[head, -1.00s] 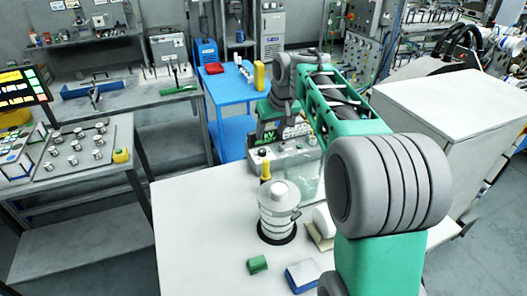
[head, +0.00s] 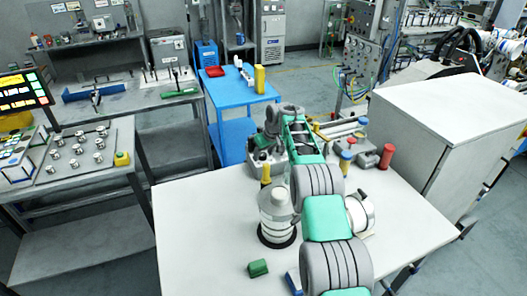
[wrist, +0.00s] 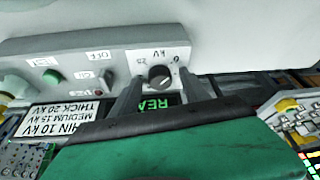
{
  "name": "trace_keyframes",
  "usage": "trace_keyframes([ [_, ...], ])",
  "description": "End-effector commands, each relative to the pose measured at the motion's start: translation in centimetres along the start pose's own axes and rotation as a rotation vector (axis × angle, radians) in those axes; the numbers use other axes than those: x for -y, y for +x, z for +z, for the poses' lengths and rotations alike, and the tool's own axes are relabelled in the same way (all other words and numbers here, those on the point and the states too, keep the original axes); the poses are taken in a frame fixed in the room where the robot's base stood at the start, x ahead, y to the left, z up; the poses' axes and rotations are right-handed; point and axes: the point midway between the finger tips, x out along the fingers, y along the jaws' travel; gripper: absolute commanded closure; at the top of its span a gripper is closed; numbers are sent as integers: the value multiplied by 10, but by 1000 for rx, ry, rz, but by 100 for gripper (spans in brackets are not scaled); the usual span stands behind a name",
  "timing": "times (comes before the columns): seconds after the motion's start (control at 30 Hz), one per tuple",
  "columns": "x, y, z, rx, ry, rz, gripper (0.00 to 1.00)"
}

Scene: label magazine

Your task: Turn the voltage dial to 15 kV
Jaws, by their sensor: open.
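The voltage dial (wrist: 160,76) is a round black knob on a white plate marked kV, on the face of a grey control box (wrist: 105,67). In the wrist view the lettering is upside down. My gripper (wrist: 159,88) is open, with one finger at each side of the dial's lower edge; I cannot tell whether they touch it. The dial's exact setting is too small to read. A green lit display (wrist: 158,103) shows partly between the fingers. In the head view my gripper (head: 269,138) is at the control box (head: 262,168), and the dial is hidden.
A thickness sign (wrist: 62,117) pairs medium with 15 kV. A green button (wrist: 54,76) sits on the same box. The table's left part is clear.

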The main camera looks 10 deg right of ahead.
Motion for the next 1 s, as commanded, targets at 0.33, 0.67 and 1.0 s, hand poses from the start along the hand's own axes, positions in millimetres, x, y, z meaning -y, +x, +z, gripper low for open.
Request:
trace_keyframes([
  [0.33, 0, 1, 0, -1, 0, 0, 55],
  [0.67, 0, 1, 0, -1, 0, 0, 82],
  [1.0, 0, 1, 0, -1, 0, 0, 100],
])
